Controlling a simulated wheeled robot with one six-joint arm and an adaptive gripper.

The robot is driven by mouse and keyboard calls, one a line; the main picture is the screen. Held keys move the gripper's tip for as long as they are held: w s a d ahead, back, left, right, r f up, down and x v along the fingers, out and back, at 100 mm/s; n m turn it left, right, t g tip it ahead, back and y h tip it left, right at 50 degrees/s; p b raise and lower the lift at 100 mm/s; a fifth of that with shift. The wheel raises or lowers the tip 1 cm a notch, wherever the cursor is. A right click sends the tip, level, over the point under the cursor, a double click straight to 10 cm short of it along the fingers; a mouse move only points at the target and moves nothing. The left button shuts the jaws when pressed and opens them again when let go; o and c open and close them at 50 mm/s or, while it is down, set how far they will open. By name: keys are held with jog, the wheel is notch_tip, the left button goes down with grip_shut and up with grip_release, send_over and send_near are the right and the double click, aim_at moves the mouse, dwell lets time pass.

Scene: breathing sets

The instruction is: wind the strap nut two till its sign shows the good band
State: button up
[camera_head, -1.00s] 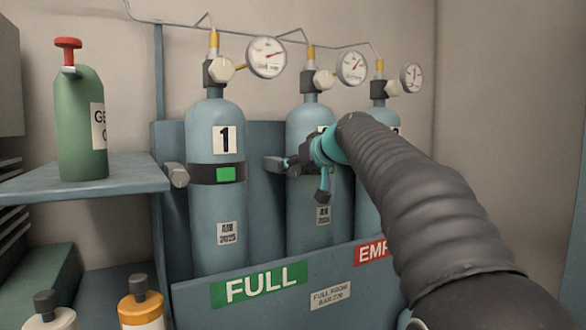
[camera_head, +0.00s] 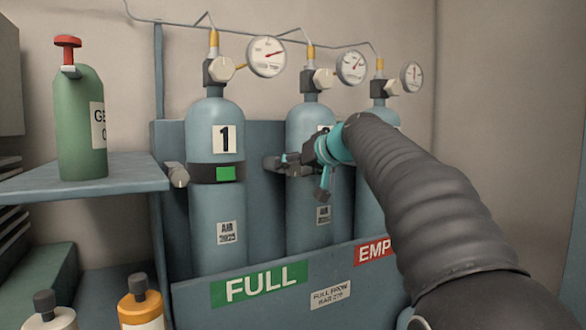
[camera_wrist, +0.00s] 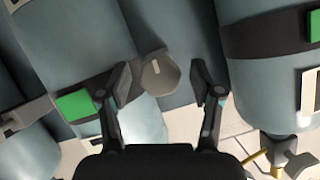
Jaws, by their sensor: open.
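Strap nut two is a grey knob with a pale mark (camera_wrist: 158,75), between my finger pads in the wrist view. My gripper (camera_wrist: 163,88) is open, one finger on each side of the nut; I see gaps, with the left finger closer. The sign on this strap shows green (camera_wrist: 75,105) in the wrist view, partly beside the left finger. In the head view my gripper (camera_head: 290,163) is in front of cylinder two (camera_head: 305,225) at strap height and hides its strap sign and most of the nut.
Cylinder one (camera_head: 217,240) stands left, its strap sign (camera_head: 226,174) green and its nut (camera_head: 178,175) jutting out beside it. Cylinder three (camera_head: 367,215) is mostly behind my arm. The rack's front panel (camera_head: 330,270) crosses below. A shelf (camera_head: 90,188) holds a green bottle (camera_head: 82,130).

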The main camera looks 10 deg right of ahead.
jog(key=v, duration=1.1)
jog(key=shift+s+r, duration=0.15)
jog(key=shift+s, duration=0.05)
jog(key=shift+d, duration=0.1)
jog(key=s+d+f+m+g+h, duration=0.1)
jog(key=s+f+m+g+h, duration=0.15)
jog(key=f, duration=0.65)
jog(key=s+d+f+m+g+h, duration=0.1)
jog(key=s+d+f+m+g, duration=0.15)
jog(key=f, duration=0.65)
jog(key=s+a+f+n+g+h+p, duration=0.1)
jog(key=s+a+f, duration=0.3)
jog(key=s+f, duration=0.5)
jog(key=s+a+f+n+g+h+p, duration=0.1)
jog(key=s+a+f, duration=0.3)
jog(key=s+f, duration=0.6)
jog(key=shift+s+a+n, duration=0.2)
jog(key=shift+s+n, duration=0.7)
jog(key=shift+s, duration=2.3)
